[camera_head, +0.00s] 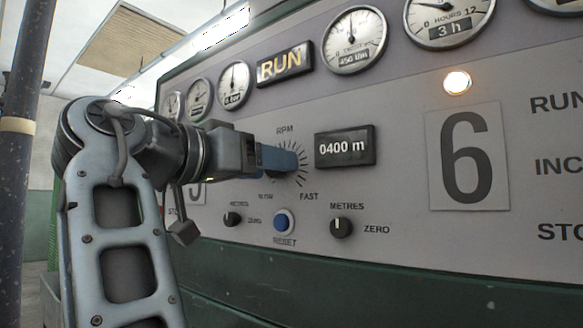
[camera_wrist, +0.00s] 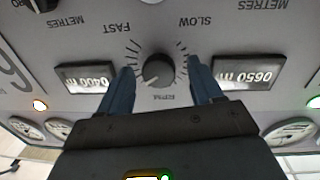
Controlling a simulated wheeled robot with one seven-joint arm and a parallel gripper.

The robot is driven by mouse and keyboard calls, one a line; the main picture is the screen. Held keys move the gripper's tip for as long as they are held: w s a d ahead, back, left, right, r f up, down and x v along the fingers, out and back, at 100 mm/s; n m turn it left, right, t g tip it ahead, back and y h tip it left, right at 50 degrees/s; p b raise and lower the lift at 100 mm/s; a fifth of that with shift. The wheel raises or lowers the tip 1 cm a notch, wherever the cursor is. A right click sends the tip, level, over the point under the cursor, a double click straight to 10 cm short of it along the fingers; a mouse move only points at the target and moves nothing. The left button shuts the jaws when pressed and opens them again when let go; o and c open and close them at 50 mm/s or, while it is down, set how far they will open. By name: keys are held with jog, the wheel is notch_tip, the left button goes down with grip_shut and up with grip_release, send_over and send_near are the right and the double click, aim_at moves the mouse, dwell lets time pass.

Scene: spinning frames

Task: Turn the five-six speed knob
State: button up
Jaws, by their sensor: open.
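The RPM speed knob (camera_wrist: 158,70) is a dark round knob with a ring of dial ticks, between the words SLOW and FAST. It appears upside down in the wrist view. My gripper (camera_wrist: 160,66) is open, with one blue finger on each side of the knob and a gap showing on both sides. I cannot tell how far the fingertips are from the panel.
A 0400 m display (camera_head: 345,147) sits right of the dial, and a 0650 m display (camera_wrist: 249,72) is on its other side. Below are a blue reset button (camera_head: 284,221) and two METRES knobs (camera_head: 341,227) (camera_head: 232,218). A lit lamp (camera_head: 457,82) is above the 6 plate (camera_head: 467,157).

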jog(key=shift+w+d, duration=0.25)
jog(key=shift+c, duration=0.4)
jog(key=c, duration=1)
